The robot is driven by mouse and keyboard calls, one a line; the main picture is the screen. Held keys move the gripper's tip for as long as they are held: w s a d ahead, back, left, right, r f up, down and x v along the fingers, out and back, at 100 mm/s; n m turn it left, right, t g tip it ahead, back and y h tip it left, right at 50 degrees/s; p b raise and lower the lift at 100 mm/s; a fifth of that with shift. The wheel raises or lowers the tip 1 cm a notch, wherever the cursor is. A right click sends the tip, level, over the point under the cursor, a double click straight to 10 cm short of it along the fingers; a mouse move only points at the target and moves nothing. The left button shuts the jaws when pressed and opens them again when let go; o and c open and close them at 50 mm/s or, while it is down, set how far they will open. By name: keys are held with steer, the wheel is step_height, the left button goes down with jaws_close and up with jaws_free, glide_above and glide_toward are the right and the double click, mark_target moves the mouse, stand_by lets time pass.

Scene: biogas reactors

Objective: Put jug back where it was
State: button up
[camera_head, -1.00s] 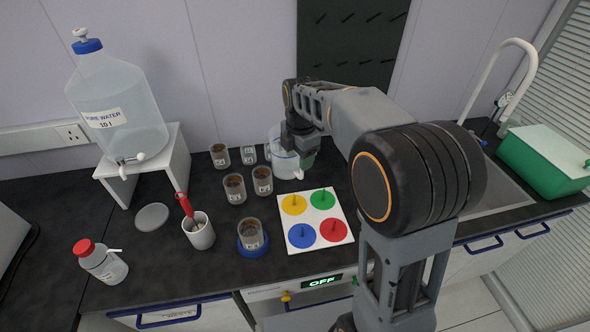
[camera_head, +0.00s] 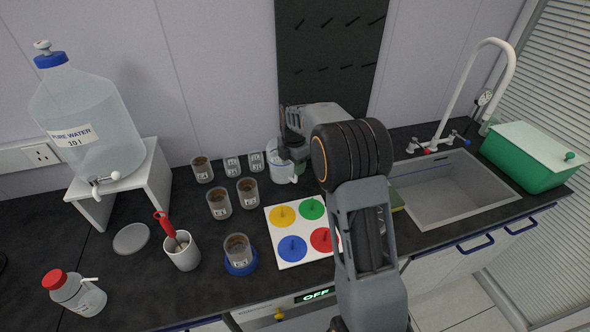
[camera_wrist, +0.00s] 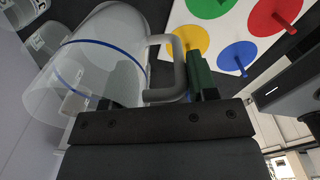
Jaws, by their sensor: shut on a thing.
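The jug (camera_head: 281,168) is clear with a grey handle and a blue line round it. It is at the back of the counter, behind the board with coloured discs and left of the sink. My gripper (camera_head: 292,150) is at the jug and partly covers it in the head view. In the wrist view the jug (camera_wrist: 95,60) fills the left side, and my gripper (camera_wrist: 180,92) is shut on its handle. Whether the jug's base touches the counter cannot be told.
Several labelled beakers (camera_head: 219,204) stand just left of the jug. The white board (camera_head: 290,250) with coloured pegged discs lies in front. The sink (camera_head: 450,190) and a green box (camera_head: 530,160) are at the right. A water bottle (camera_head: 85,120) stands on a white stand at the left.

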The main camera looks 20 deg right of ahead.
step_height(320, 180, down, 7)
steer(key=w+d+p, duration=0.1)
steer(key=w, duration=0.1)
steer(key=shift+w+d+r, duration=0.2)
steer(key=shift+w+d, duration=0.1)
steer(key=shift+w, duration=0.05)
steer(key=shift+f, duration=0.2)
steer(key=o, duration=1.3)
